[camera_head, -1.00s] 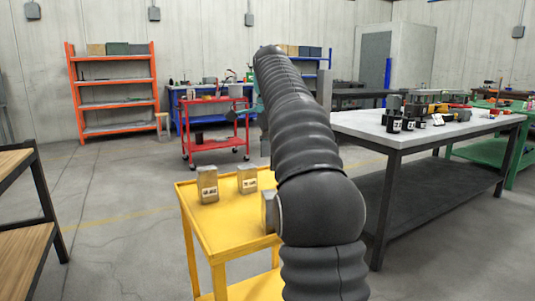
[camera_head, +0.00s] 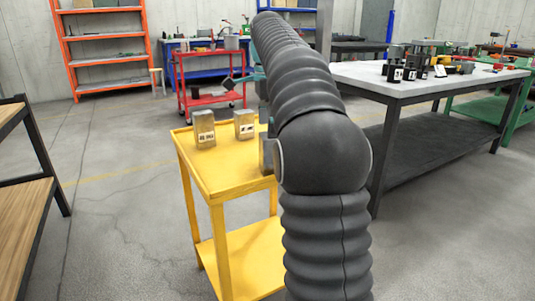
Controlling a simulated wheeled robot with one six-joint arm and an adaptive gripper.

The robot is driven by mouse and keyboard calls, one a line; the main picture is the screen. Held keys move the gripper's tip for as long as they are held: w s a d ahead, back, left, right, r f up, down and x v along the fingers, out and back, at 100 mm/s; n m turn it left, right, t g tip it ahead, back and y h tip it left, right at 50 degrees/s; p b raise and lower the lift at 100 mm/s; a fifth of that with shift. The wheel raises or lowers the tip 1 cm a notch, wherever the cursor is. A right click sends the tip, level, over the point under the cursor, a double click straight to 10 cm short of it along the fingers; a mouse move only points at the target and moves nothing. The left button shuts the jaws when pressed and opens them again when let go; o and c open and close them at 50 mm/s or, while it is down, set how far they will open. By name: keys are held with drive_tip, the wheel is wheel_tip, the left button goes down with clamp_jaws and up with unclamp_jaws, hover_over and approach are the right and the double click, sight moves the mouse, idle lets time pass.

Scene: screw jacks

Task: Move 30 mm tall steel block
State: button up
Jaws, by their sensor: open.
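Two metallic blocks with white labels stand upright on the yellow cart (camera_head: 225,178), a left block (camera_head: 204,131) and a right block (camera_head: 244,125). The labels are too small to read, so I cannot tell which is the 30 mm one. My dark arm crosses the middle of the view and hides the right part of the cart top. The rest is hidden behind the arm.
A grey-topped table (camera_head: 440,80) on the right holds several small black labelled items (camera_head: 410,73). A red cart (camera_head: 205,102) stands behind the yellow one. A wooden-shelved rack (camera_head: 22,215) is at the left edge. The floor between rack and cart is free.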

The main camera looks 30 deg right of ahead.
sight(267, 149)
wheel_tip(267, 149, down, 6)
drive_tip(key=shift+f+b, duration=0.25)
drive_tip(key=shift+b, duration=0.6)
drive_tip(key=shift+a, duration=0.1)
clamp_jaws()
